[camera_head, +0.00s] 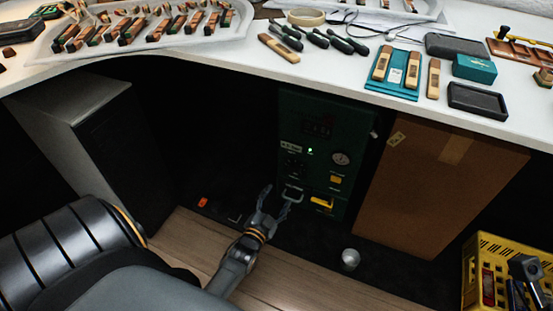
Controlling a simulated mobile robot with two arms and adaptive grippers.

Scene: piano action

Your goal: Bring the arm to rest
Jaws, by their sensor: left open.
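My left arm comes in from the lower left. Its gripper (275,202) is low under the worktop, fingers spread apart with nothing visible between them. It is in front of the lower part of a dark green machine panel (318,110), close to a grey handle (292,194). Whether the fingers touch the handle cannot be told. The panel carries a lit green lamp, a round gauge (341,158) and yellow parts.
The white worktop (215,57) overhangs above, with trays of wooden pieces and tools. A cardboard box (440,185) stands right of the panel, a grey cabinet (75,105) left. A metal cup (350,259) and a yellow crate (480,270) are low at right.

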